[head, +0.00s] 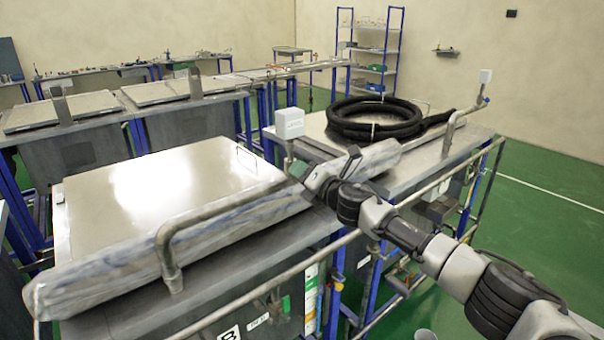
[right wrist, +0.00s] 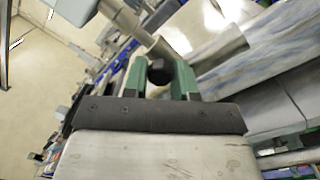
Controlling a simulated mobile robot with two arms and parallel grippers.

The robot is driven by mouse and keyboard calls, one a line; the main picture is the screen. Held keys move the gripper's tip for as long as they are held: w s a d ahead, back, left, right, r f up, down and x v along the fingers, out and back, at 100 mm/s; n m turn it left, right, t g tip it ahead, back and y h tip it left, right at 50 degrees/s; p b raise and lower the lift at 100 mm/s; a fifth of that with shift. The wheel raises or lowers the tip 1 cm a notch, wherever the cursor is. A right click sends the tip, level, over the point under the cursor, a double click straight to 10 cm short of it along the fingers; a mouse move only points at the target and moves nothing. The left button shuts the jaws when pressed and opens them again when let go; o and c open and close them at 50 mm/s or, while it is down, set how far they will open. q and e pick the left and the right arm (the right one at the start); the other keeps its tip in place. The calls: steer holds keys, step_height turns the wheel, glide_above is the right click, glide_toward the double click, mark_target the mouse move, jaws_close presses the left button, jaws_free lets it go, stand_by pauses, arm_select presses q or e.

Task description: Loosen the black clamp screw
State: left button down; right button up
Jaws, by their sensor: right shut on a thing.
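My right gripper (head: 300,171) reaches in from the right in the head view, at the inner end of the wrapped roll beside the front tank. In the right wrist view its green fingers (right wrist: 160,82) are closed around the black clamp screw (right wrist: 159,71), a round dark knob. The screw sits between the fingertips, close to a grey metal pipe (right wrist: 132,22). In the head view the gripper hides the screw. My left gripper is not in view.
The front tank's metal lid (head: 150,190) is flat and shut. A plastic-wrapped roll (head: 110,268) lies along its edge under a bent pipe (head: 215,209). A small white box (head: 290,122) stands on a post near my gripper. A coiled black hose (head: 375,108) rests on the tank behind.

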steer(key=shift+f, duration=0.1)
steer(key=o, duration=0.9)
steer(key=b+v, duration=0.1)
steer(key=v, duration=0.9)
steer(key=shift+s+d, duration=0.3)
steer(key=shift+f, duration=0.1)
